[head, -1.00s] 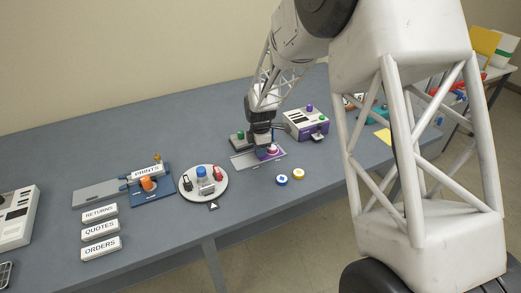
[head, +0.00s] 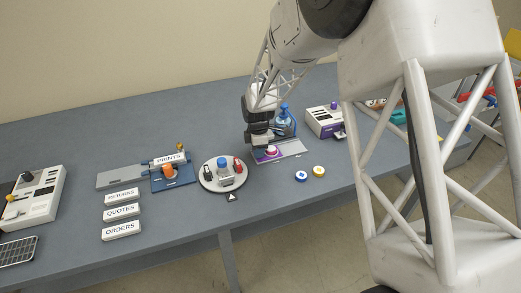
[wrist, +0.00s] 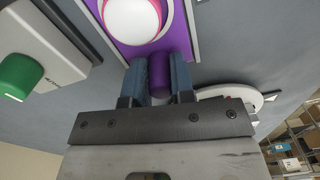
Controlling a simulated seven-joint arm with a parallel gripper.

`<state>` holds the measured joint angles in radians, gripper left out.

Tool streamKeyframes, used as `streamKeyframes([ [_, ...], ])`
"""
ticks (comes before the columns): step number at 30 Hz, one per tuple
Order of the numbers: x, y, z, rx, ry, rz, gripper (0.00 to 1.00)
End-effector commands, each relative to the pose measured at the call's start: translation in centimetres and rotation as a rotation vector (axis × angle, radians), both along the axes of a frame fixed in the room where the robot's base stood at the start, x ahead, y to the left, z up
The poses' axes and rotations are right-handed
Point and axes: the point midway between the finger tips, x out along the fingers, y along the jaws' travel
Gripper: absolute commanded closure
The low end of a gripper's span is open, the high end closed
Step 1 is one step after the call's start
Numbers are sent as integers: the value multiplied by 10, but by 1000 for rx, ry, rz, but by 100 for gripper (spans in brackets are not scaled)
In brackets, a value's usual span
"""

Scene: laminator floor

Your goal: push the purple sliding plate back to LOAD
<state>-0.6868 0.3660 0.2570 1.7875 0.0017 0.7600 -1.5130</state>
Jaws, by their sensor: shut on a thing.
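The purple sliding plate (head: 262,157) sits at the left end of its pale track (head: 290,148) on the blue-grey table. It carries a white round piece with a pink rim (wrist: 135,18). A purple upright handle (wrist: 159,76) stands on the plate. My gripper (wrist: 158,82) is shut on this handle, one blue finger on each side. In the head view my gripper (head: 260,143) hides part of the plate. No LOAD marking is readable in either view.
A round white turntable (head: 222,186) with several small items stands just left of the track. A purple-and-white machine (head: 326,121) and a blue object (head: 284,116) are behind right. A green knob (wrist: 16,77) is close by.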

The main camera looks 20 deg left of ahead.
Motion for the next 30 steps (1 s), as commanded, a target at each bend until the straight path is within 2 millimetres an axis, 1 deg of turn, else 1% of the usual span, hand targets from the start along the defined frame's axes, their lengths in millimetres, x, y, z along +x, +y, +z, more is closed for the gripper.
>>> streamKeyframes([
  [1,-3,2,0,0,1,2,74],
  [5,-2,2,0,0,1,2,54],
  [6,-2,2,0,0,1,2,52],
  [14,-1,1,0,0,1,1,52],
  [19,-1,1,6,1,1,1,52],
  [23,-1,1,16,1,1,1,52],
  [30,0,2,47,1,0,1,52],
])
